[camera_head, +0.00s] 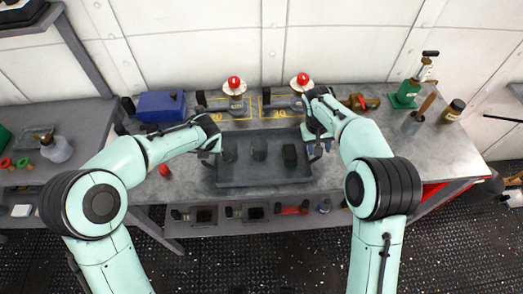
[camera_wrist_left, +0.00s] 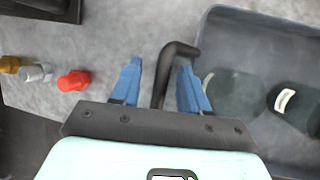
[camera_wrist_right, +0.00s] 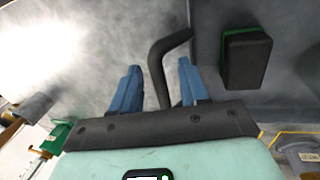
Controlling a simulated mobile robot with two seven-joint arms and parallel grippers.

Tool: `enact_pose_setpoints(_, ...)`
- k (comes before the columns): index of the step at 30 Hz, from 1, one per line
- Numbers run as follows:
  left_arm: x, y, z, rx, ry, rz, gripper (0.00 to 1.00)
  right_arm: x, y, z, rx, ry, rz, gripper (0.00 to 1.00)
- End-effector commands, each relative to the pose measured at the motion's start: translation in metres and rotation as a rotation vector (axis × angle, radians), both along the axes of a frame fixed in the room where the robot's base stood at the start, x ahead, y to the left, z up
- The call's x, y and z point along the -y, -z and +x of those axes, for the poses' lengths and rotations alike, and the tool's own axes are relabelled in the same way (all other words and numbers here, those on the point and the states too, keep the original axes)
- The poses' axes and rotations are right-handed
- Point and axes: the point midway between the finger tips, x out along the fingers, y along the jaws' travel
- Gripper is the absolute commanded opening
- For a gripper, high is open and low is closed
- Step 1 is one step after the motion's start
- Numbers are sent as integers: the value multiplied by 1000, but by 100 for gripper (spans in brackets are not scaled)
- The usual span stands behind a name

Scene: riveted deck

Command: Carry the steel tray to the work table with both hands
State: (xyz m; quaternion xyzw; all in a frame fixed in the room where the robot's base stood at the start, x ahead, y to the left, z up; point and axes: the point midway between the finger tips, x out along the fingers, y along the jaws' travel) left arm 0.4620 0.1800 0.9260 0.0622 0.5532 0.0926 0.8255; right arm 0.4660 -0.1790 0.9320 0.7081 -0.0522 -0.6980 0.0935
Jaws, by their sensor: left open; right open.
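The steel tray (camera_head: 265,176) is grey and shallow and sits flat on a steel-topped table (camera_head: 440,140), with several dark objects in it. My left gripper (camera_head: 214,142) is at its left end. In the left wrist view, the open blue fingers (camera_wrist_left: 159,66) stand on either side of a dark bent handle (camera_wrist_left: 170,72) beside the tray wall. My right gripper (camera_head: 318,142) is at its right end. In the right wrist view, its open fingers (camera_wrist_right: 158,68) stand either side of the other dark handle (camera_wrist_right: 160,60). I cannot tell which surface is the work table.
Two red-topped white round items (camera_head: 234,86) stand behind the tray near yellow floor-style markings. A blue box (camera_head: 160,106) is at back left, a green tool (camera_head: 405,95) at back right. A small red item (camera_head: 164,170) lies left of the tray. Another bench (camera_head: 85,150) stands left.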

Motion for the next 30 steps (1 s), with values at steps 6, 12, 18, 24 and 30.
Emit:
enact_pose_setpoints(6,10,-43,-16,7,2,-3,45,0,0,0,0,0,0,45)
enact_pose_setpoints(12,19,-77,-31,3,0,-2,45,0,0,0,0,0,0,45)
enact_pose_setpoints(18,23,-95,-38,1,1,-1,45,0,0,0,0,0,0,45)
enact_pose_setpoints(24,24,-98,-40,0,0,-1,45,-5,-20,0,4,-2,1,45)
enact_pose_setpoints(30,24,-98,-39,0,0,-1,45,-14,-62,0,6,-2,1,45)
